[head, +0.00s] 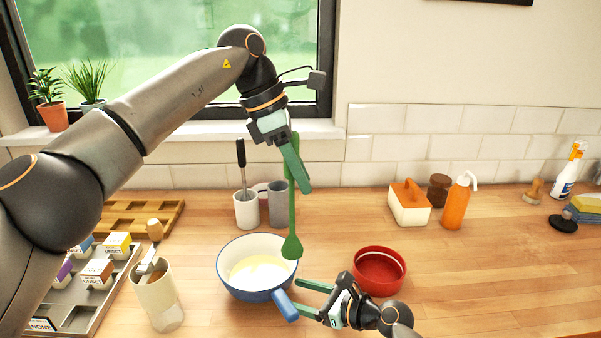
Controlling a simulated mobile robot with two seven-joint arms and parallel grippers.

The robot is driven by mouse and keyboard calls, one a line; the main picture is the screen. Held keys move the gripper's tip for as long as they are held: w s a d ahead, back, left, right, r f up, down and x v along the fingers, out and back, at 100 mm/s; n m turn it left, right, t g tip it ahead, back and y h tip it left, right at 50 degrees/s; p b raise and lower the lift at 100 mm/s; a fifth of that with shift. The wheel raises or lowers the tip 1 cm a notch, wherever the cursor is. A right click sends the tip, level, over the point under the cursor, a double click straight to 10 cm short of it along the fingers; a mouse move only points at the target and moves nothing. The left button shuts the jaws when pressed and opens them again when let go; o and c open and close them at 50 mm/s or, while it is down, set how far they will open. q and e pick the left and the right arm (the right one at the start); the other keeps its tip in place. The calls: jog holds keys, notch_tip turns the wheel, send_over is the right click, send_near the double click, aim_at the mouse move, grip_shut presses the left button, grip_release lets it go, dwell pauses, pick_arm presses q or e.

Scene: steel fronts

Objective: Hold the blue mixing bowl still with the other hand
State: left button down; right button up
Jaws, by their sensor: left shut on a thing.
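The blue mixing bowl (228,282) stands on the wooden counter with a pale yellow content inside and a blue handle (286,306) pointing toward the front right. My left gripper (300,174) is above and behind the bowl, shut on a green spoon (291,215). The spoon hangs upright, with its head in front of the bowl's right rim in the picture; I cannot tell whether it touches. My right gripper (297,293) is to the right of the bowl, fingers apart and pointing left at the handle. Its lower finger overlaps the handle; contact is unclear.
A red bowl (379,287) stands close to my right gripper. A white mug (246,210) and a grey mug (277,204) stand behind the blue bowl. A cream container (160,298) is at its left.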

grip_shut()
dwell(0.3)
dwell(0.6)
jog(key=c, duration=1)
grip_release()
jog(key=o, duration=1.6)
